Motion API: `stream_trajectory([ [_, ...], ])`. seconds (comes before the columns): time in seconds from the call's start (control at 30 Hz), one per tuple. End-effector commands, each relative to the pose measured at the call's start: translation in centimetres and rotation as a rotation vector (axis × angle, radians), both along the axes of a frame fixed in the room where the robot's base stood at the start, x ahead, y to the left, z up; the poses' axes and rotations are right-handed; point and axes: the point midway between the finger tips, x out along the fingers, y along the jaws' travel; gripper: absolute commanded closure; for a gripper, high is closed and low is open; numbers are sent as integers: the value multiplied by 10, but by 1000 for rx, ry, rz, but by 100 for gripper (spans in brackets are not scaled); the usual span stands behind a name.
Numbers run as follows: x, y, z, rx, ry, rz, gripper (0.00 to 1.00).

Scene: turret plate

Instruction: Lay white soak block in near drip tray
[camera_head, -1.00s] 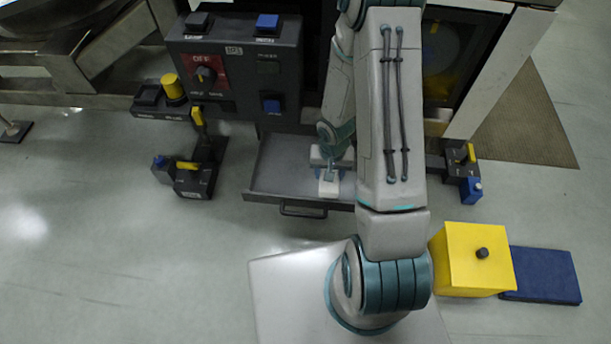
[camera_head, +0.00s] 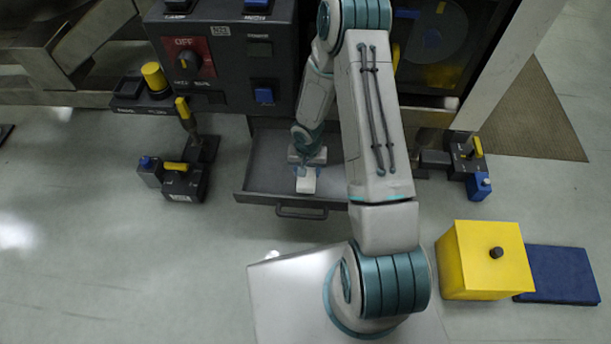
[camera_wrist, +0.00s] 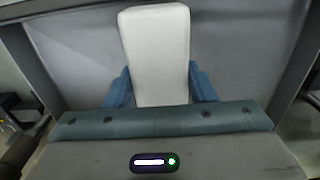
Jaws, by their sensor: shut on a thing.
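The white soak block (camera_head: 306,183) is between the blue fingers of my gripper (camera_head: 305,174), over the open grey drip tray (camera_head: 262,172). In the wrist view the block (camera_wrist: 156,50) stands out beyond the fingers of my gripper (camera_wrist: 160,88), which are shut on its sides. The floor of the tray (camera_wrist: 80,75) shows behind the block there, with its walls at both sides. I cannot tell whether the block touches the tray floor. The tray's front handle (camera_head: 300,213) is clear, and part of the tray's right side is hidden by my arm.
A dark control box (camera_head: 225,60) with a red OFF switch stands above and left of the tray. Lever pedals (camera_head: 182,178) stand left and others (camera_head: 470,160) right. A yellow box (camera_head: 485,262) and a blue slab (camera_head: 560,275) lie at lower right.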

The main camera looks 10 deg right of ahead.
Motion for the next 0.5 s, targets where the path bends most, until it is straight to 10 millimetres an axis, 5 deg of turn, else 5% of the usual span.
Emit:
stream_trajectory([
  [0.27, 14, 3, -17, 0, 1, -2, 73],
  [0.5, 14, 2, -50, 0, 1, -3, 73],
])
